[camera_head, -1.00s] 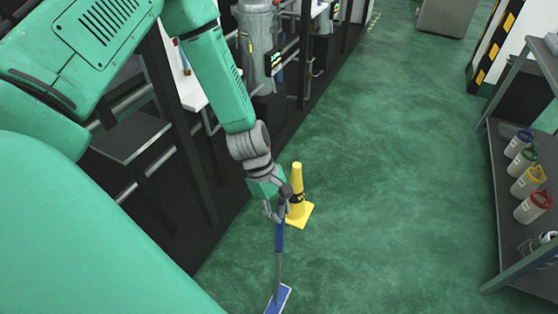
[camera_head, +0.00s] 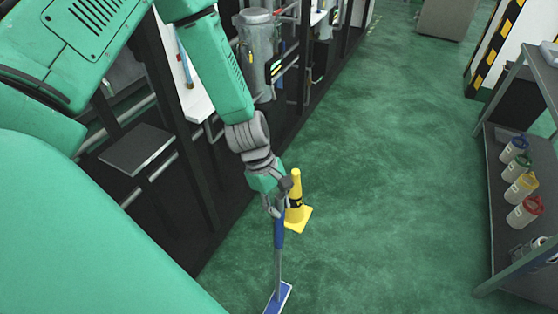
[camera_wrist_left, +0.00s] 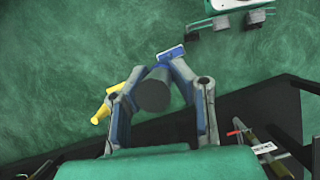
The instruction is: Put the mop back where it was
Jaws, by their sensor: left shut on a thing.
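The mop (camera_head: 279,262) has a blue and grey handle and a flat blue head (camera_head: 279,297) low in the head view, on or close to the green floor. My left gripper (camera_head: 276,208) is shut on the upper part of the mop handle, which stands nearly upright. In the left wrist view my left gripper (camera_wrist_left: 158,95) has its fingers around the dark round handle end (camera_wrist_left: 153,93), and the blue head (camera_wrist_left: 171,53) shows beyond it. My right gripper is not in view.
A yellow cone (camera_head: 297,205) stands just beside the left gripper, and it also shows in the left wrist view (camera_wrist_left: 105,108). A grey shelf (camera_head: 492,205) with several bottles is at the right. Dark machinery lines the left. The green floor between is clear.

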